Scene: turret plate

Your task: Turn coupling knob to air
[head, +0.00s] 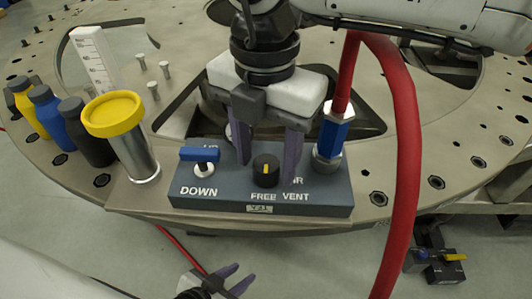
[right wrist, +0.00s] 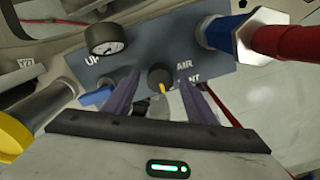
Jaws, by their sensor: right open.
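The black coupling knob (head: 266,171) with a yellow mark sits on the grey control panel (head: 330,200), behind the words FREE and VENT. The AIR label is partly covered by a finger in the head view. In the right wrist view the knob (right wrist: 159,75) shows between the fingers, its yellow mark pointing down toward the panel's near edge. My right gripper (head: 266,155) points down with its open fingers on either side of the knob, apparently with gaps. My left gripper (head: 244,271) is low in front of the table, empty, fingers apart.
A blue lever (head: 199,154) by DOWN is left of the knob. A blue fitting (head: 334,132) with a red hose (head: 407,160) stands right. A gauge (right wrist: 105,35) is behind. A yellow-capped cylinder (head: 125,135) and several coloured bottles stand left.

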